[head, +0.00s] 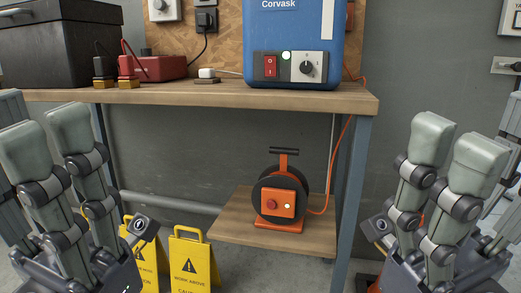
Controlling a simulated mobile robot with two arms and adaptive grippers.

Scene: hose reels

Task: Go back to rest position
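My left gripper (50,138) is in the lower left of the head view, fingers pointing up and apart, with nothing between them. My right gripper (450,150) is in the lower right, also with its fingers apart and nothing held. Both are in front of the workbench (230,97) and touch nothing that I can see. An orange and black hose or cable reel (279,200) stands on the lower shelf, with an orange line running up from it to the bench top.
A blue Corvask unit (295,35) with a red switch and a dial stands on the bench. A black case (45,45) and a red box (160,68) are at the left. Yellow caution signs (192,258) stand on the floor near my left gripper. The lower shelf (228,228) has bare room left of the reel.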

